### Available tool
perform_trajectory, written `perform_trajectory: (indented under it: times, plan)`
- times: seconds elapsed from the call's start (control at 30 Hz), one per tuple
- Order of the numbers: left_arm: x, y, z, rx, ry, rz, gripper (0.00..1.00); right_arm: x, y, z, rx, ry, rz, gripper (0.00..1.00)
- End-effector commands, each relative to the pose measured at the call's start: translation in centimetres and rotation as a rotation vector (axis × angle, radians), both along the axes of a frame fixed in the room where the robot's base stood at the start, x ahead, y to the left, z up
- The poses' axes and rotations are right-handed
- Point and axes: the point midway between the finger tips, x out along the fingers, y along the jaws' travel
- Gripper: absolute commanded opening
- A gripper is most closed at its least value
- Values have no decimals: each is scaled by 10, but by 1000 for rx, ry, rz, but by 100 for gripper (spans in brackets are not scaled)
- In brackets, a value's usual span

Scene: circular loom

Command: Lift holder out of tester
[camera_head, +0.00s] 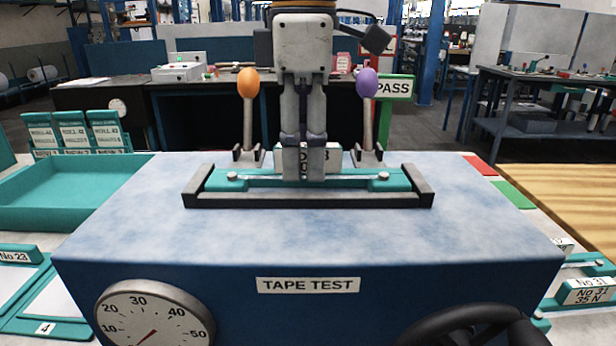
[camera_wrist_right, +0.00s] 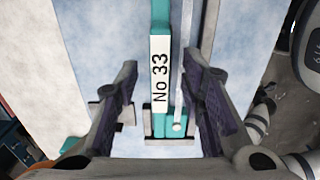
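The tester is a blue box (camera_head: 300,230) labelled TAPE TEST. On its top, the teal holder (camera_head: 255,181) lies flat in a dark cradle (camera_head: 310,201). Its white label (camera_wrist_right: 160,75) reads No 33 in the right wrist view. My right gripper (camera_head: 303,160) comes down from above over the middle of the holder and partly hides its label. In the right wrist view its two fingers stand wide apart on either side of the holder, with gaps to it. My left gripper is not in view.
Levers with an orange knob (camera_head: 247,82) and a purple knob (camera_head: 367,83) stand upright behind the cradle, either side of my right gripper. A dial (camera_head: 155,315) and black wheel (camera_head: 475,328) are on the front. A teal tray (camera_head: 75,195) is at left; other holders (camera_head: 585,291) lie right.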

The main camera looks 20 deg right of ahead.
Motion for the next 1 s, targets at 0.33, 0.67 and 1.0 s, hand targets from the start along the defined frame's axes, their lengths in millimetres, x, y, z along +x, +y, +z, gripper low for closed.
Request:
perform_trajectory:
  times: [0.33, 0.67, 1.0]
  plan:
    - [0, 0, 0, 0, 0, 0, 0, 0, 0, 0, -1, 0, 0, 0]
    - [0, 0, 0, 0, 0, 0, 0, 0, 0, 10, -1, -1, -1, 0]
    - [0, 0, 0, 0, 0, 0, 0, 1, 0, 36, -2, -2, -1, 0]
